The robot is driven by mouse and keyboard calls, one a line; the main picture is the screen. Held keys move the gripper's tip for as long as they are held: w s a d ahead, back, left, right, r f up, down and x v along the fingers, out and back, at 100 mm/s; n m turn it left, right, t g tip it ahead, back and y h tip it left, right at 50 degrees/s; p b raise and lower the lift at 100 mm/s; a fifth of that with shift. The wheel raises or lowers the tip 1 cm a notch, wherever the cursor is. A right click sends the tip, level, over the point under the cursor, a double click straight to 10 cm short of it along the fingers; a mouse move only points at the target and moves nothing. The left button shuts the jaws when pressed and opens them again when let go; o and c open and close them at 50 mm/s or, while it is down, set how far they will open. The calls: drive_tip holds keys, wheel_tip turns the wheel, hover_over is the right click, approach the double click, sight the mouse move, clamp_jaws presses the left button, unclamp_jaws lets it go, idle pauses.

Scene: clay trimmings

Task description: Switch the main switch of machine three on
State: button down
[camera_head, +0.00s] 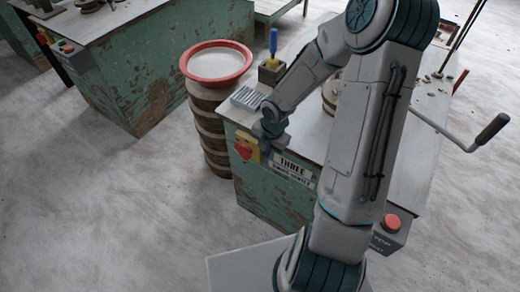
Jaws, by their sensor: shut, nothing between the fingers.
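Machine three is the green, flaking bench with a grey top (313,134), and its front plate (293,170) reads "THREE". Its main switch, a red knob (243,151) on a yellow plate, is at the upper left of the front face. My gripper (263,146) is shut and empty, just to the right of the knob and overlapping the yellow plate's right side in this view. I cannot tell whether it touches the switch. The gripper partly hides the plate, and the knob's exact setting is too small to read.
A red basin (216,63) sits on stacked drums left of the machine. A blue-handled tool (273,42) stands in a block near a ribbed grey tray (248,98). A red button box (391,224) and crank handle (492,129) are at right.

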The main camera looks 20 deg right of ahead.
drive_tip(key=shift+s+d+r+p, duration=0.2)
drive_tip(key=shift+s+d+r, duration=0.15)
drive_tip(key=shift+r, duration=0.3)
drive_tip(key=shift+s+d+r+p, duration=0.2)
drive_tip(key=shift+s+r+p, duration=0.1)
drive_tip(key=shift+r, duration=0.3)
drive_tip(key=shift+s+d+r+p, duration=0.15)
drive_tip(key=shift+s+d+r, duration=0.2)
drive_tip(key=shift+r, duration=0.3)
drive_tip(key=s+a+r+m+t, duration=0.1)
drive_tip(key=s+r+m, duration=0.6)
drive_tip(key=r+m, duration=0.4)
drive_tip(key=s+a+r+m+h, duration=0.1)
drive_tip(key=s+a+r+m, duration=0.1)
drive_tip(key=s+r+m, duration=0.5)
wheel_tip(320, 180, up, 4)
drive_tip(key=m, duration=0.8)
drive_tip(key=shift+s+a+t, duration=0.15)
drive_tip(key=shift+a+t, duration=0.15)
drive_tip(key=shift+t, duration=0.1)
